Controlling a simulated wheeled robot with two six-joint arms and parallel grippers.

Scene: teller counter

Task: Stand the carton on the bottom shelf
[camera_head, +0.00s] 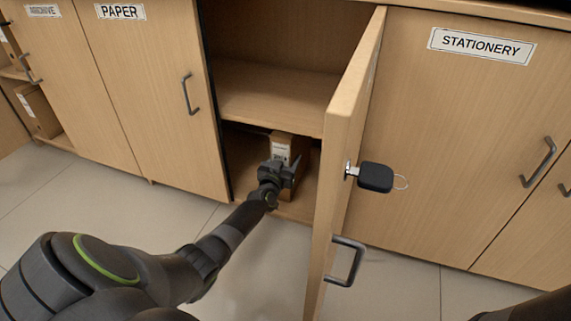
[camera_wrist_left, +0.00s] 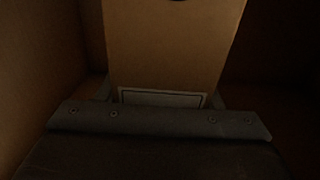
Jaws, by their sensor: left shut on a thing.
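The brown carton (camera_head: 281,148) with a white label stands in the bottom compartment of the open cabinet, upright as far as I can see. My left gripper (camera_head: 285,172) reaches in through the opening and is shut on the carton. In the left wrist view the carton (camera_wrist_left: 175,45) fills the middle, just beyond the dark gripper body. The bottom shelf (camera_head: 297,209) shows in front of the carton, whose base is partly hidden by the gripper, so I cannot tell if it touches. My right gripper is not in view.
The open door (camera_head: 345,130), with a key and black fob (camera_head: 375,177) in its lock, stands close to the right of my left arm. The middle shelf (camera_head: 270,95) is above the carton and bare. Closed PAPER (camera_head: 150,90) and STATIONERY (camera_head: 460,130) doors flank the opening.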

